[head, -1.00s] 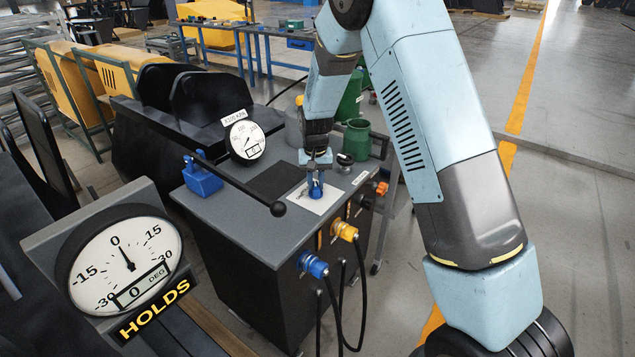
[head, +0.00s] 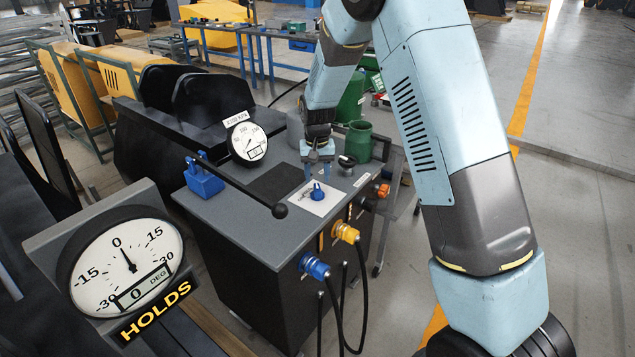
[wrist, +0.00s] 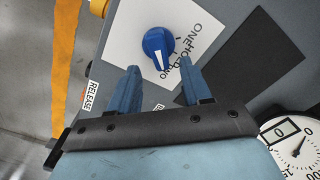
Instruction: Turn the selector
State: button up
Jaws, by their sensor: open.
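The selector is a blue round knob (head: 317,193) on a white plate (head: 302,204) on top of the dark cabinet. In the wrist view the knob (wrist: 158,43) shows a white pointer line aimed down the picture. The words ONE, HOLD and TWO stand to its right; the pointer's end is nearest to TWO. My gripper (head: 319,175) is open and empty, just above and behind the knob. In the wrist view both blue fingers of my gripper (wrist: 159,66) stand apart below the knob, with a clear gap, not touching it.
A black lever with a ball end (head: 279,210) crosses the cabinet top (head: 238,226) left of the plate. A pressure dial (head: 247,139), blue block (head: 204,182) and green can (head: 358,140) stand around. The HOLDS dial (head: 122,264) reads 0. Blue and yellow couplers (head: 345,232) have hoses.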

aim_at(317, 185)
notch_tip(317, 185, up, 10)
jog(key=shift+r, duration=0.15)
dwell(0.4)
jog(key=s+d+r+t+y, duration=0.1)
jog(key=s+d+r+t, duration=0.1)
jog(key=s+d+r, duration=1.3)
jog(key=s+d+r+t, duration=0.1)
jog(key=s+d+r, duration=0.1)
jog(key=s, duration=0.8)
jog(key=s+d+r+t+h, duration=0.1)
jog(key=s+d, duration=0.3)
jog(key=s, duration=0.6)
jog(key=shift+d+r+m+t, duration=0.2)
jog(key=shift+r+m+t, duration=0.15)
jog(key=shift+t, duration=0.45)
